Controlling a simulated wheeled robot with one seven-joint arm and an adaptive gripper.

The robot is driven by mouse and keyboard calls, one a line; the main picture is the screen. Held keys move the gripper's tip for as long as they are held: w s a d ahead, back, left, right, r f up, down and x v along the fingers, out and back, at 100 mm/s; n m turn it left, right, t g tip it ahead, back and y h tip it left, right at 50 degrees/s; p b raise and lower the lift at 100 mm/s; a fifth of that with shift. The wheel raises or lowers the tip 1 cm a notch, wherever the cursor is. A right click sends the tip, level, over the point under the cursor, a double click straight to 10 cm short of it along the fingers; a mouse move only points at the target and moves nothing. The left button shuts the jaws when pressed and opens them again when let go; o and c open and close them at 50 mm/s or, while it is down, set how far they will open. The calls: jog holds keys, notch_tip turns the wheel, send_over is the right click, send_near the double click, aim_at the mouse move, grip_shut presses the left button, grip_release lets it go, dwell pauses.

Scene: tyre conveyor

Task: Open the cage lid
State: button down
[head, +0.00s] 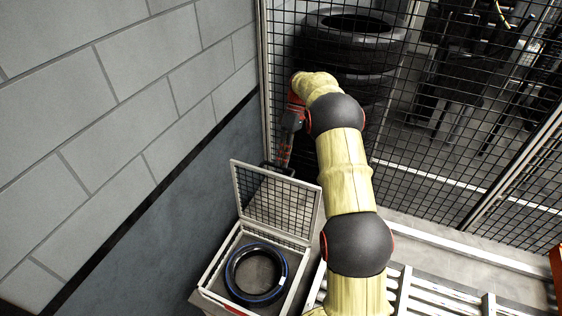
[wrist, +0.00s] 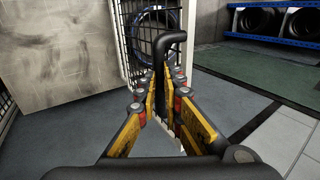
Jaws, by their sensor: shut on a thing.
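The cage lid (head: 272,203) is a white frame with black mesh. It stands raised, close to upright, at the back edge of the open white cage (head: 213,268). A black tyre with a blue band (head: 233,276) lies inside the cage. My gripper (head: 279,166) is at the lid's top edge, small and partly hidden in the head view. In the wrist view my gripper (wrist: 167,90) is shut on the black lid handle (wrist: 173,42), with the mesh lid and the blue-banded ring behind it.
A grey block wall (head: 130,90) runs along the left. A mesh fence (head: 440,130) stands behind, with stacked tyres (head: 350,55) beyond it. A roller conveyor (head: 430,300) lies right of the cage. In the wrist view, a blue rack (wrist: 270,41) holds tyres at the far right.

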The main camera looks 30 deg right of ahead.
jog(key=f, duration=0.1)
jog(key=s+f, duration=0.1)
jog(key=f, duration=0.1)
jog(key=shift+a, duration=0.2)
jog(key=c, duration=2.3)
grip_release()
jog(key=shift+o, duration=1.3)
jog(key=shift+w+d, duration=0.1)
jog(key=shift+w, duration=0.45)
jog(key=shift+o, duration=1)
jog(key=shift+s+r, duration=0.3)
jog(key=shift+r, duration=0.1)
jog(key=v, duration=1.2)
jog(key=shift+w, duration=0.4)
jog(key=shift+f, duration=0.15)
